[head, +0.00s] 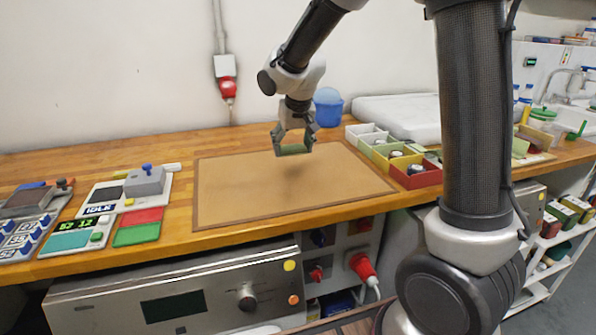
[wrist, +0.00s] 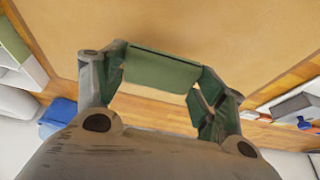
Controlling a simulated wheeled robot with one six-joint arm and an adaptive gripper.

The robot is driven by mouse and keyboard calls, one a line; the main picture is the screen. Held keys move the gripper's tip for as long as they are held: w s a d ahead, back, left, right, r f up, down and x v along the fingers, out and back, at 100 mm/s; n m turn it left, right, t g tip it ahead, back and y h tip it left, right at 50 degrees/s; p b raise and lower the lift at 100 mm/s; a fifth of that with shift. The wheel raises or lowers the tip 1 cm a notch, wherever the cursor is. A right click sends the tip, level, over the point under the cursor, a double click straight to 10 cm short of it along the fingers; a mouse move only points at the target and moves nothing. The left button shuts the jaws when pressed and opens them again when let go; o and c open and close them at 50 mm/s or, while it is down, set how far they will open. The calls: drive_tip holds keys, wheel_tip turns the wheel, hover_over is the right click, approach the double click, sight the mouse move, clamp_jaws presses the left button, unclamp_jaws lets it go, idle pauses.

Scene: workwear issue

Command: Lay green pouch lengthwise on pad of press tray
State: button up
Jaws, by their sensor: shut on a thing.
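My gripper (head: 294,147) is above the brown mat, shut on the green pouch (head: 292,151). In the wrist view the green pouch (wrist: 162,70) spans the space between the two fingers, with its ends at the fingertips. It is held clear of the mat, and a soft shadow lies below it. A pale device with a dark pad (head: 109,193), a grey block with a blue knob, and a display reading IDLE stands at the left of the counter. It looks like the press tray, but I cannot be sure. My gripper is well to its right.
The brown mat (head: 240,200) is bare. Red and green flat pieces (head: 137,234) lie by the IDLE device. A keypad unit (head: 22,240) is at far left. Coloured bins (head: 415,178) stand right of the mat, a blue bucket (head: 328,108) behind it.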

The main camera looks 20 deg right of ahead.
sight(291, 182)
wheel_tip(291, 182, down, 10)
drive_tip(key=shift+a+r, duration=0.1)
idle(0.4)
drive_tip(key=o, duration=1.1)
